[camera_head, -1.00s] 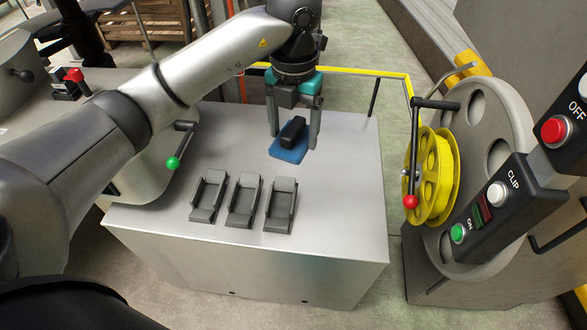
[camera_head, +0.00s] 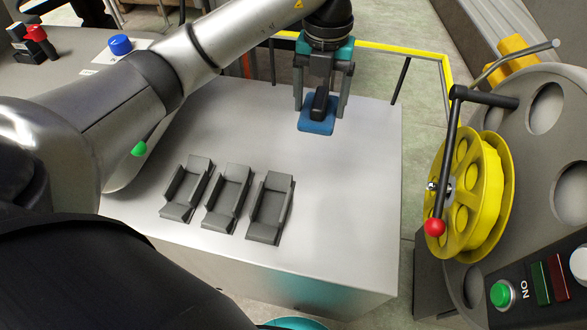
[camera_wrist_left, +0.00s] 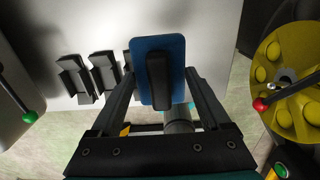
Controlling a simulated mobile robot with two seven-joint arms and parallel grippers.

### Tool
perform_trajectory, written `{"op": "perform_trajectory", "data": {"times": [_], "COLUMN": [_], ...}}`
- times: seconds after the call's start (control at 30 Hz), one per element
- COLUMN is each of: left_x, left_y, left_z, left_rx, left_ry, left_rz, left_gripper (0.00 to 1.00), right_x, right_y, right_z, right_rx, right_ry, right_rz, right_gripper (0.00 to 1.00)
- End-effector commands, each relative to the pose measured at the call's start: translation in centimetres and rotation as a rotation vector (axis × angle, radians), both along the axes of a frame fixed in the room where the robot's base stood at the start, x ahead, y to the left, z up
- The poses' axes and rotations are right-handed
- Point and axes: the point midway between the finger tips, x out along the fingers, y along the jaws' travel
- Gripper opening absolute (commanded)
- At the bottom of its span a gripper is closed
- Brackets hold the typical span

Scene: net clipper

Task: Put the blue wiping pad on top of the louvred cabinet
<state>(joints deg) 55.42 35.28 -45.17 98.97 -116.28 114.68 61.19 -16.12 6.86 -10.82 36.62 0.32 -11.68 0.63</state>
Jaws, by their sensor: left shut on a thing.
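The blue wiping pad (camera_head: 316,128) is a flat blue plate with a black block handle. My left gripper (camera_head: 320,106) points down over the steel-topped bench, near its far edge, with a finger on each side of the handle. In the left wrist view the pad (camera_wrist_left: 176,52) lies between the fingers of the left gripper (camera_wrist_left: 160,78), which is shut on its handle. The pad appears to be held above the bench top; the exact gap is hard to tell. I cannot make out any louvres, so the louvred cabinet is not identifiable. My right gripper is not in view.
Three grey holders (camera_head: 228,199) stand in a row on the bench (camera_head: 345,205). A yellow reel (camera_head: 470,195) with a red-knobbed crank and a button panel (camera_head: 540,280) stand at right. A dark post and yellow rail (camera_head: 400,50) are behind. The bench's right part is clear.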

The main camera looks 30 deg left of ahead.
Motion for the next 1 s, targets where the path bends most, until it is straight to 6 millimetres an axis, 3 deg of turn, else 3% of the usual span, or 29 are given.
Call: {"op": "perform_trajectory", "data": {"times": [0.3,0.53,0.63,1.0], "left_x": [0.0,-0.1,-0.1,0.0], "left_y": [0.0,0.0,0.0,0.0], "left_z": [-2.0,-7.8,-10.4,-16.1], "left_rx": [-0.001,-0.001,0.0,-0.001], "left_ry": [0.001,0.005,0.005,0.001], "left_rz": [0.0,0.001,0.001,0.0], "left_gripper": [0.24,0.24,0.24,0.24], "right_x": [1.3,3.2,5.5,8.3], "right_y": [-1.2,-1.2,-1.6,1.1], "right_z": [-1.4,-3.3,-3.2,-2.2], "right_rx": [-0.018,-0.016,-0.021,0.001], "right_ry": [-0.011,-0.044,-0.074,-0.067], "right_rz": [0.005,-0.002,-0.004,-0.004], "right_gripper": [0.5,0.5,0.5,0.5]}}
